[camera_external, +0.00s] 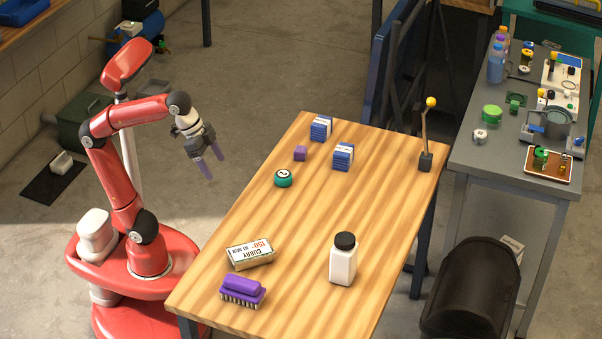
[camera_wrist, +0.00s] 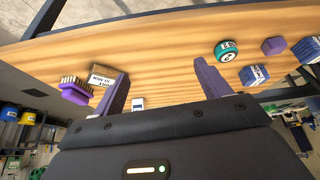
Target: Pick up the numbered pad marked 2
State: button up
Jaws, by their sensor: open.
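The numbered pad (camera_external: 283,179) is a small round teal piece with a white top bearing a dark number that looks like a 2. It lies on the wooden table (camera_external: 310,220), near its left edge. In the wrist view the pad (camera_wrist: 226,51) shows to the right of my right-hand finger, apart from it. My gripper (camera_external: 213,168) is open and empty, in the air left of the table and of the pad. Its two purple fingers also show in the wrist view (camera_wrist: 161,68), with nothing held between them.
Near the pad are a purple cube (camera_external: 300,153) and two blue-and-white boxes (camera_external: 320,129) (camera_external: 343,157). A curry box (camera_external: 250,254), purple brush (camera_external: 242,291) and white bottle (camera_external: 343,264) stand at the table's near end. A yellow-knobbed lever (camera_external: 426,160) is at far right. The table's middle is clear.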

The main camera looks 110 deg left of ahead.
jog(key=w+a+n+p, duration=0.1)
jog(key=w+a+n, duration=0.1)
jog(key=w+a, duration=0.45)
jog(key=n+g+y+p, duration=0.1)
send_near(282, 174)
jog(key=x, duration=1)
jog(key=c, duration=1.1)
jog(key=shift+o, duration=0.2)
jog(key=shift+r, duration=0.1)
